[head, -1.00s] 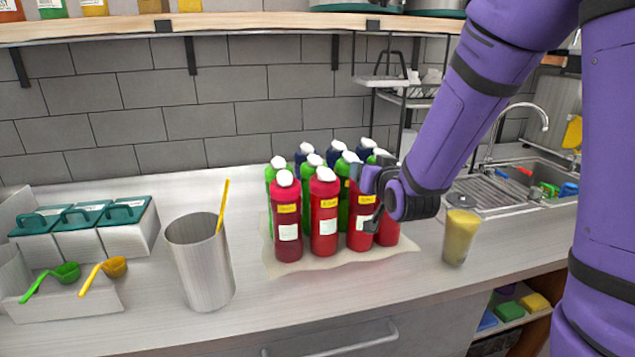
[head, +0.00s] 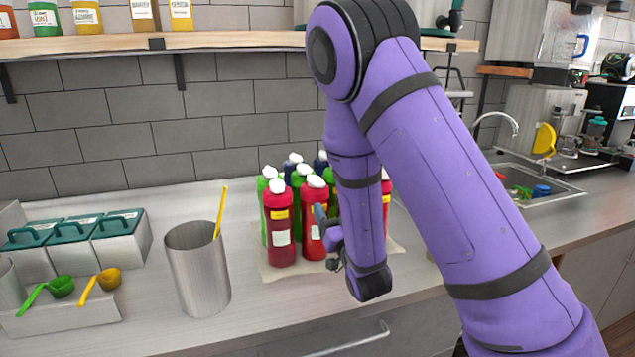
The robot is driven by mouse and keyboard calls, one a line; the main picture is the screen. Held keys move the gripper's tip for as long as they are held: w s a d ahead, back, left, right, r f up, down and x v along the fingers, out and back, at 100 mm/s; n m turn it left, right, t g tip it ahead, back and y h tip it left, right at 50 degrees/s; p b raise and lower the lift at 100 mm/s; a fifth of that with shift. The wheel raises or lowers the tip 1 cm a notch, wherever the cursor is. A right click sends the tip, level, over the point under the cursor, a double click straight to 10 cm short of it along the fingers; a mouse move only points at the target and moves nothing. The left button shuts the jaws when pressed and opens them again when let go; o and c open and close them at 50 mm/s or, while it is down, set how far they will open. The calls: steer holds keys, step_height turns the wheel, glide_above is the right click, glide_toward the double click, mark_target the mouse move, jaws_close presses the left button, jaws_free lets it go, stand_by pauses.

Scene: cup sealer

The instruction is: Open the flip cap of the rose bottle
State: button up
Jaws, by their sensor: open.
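Several bottles with white caps stand together on a pale mat (head: 272,269) on the counter. The front row is red: a dark red bottle (head: 280,235) at the left, a brighter red one (head: 307,225) beside it, and a sliver of another (head: 386,195) behind my arm. Green and dark blue bottles stand behind. The labels are too small to read, so I cannot tell which is the rose bottle. My gripper (head: 325,232) is open in front of the second red bottle, partly covering it. I cannot tell whether they touch. Visible caps look closed.
A steel cup (head: 197,272) with a yellow stick stands left of the bottles. Lidded containers (head: 75,240) and green and yellow scoops (head: 62,286) are farther left. A shelf (head: 120,44) runs above, and a sink (head: 540,190) lies right. The front counter strip is clear.

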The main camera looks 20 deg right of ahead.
mark_target(318, 182)
steer(key=x, duration=1)
steer(key=shift+f, duration=0.1)
jaws_close()
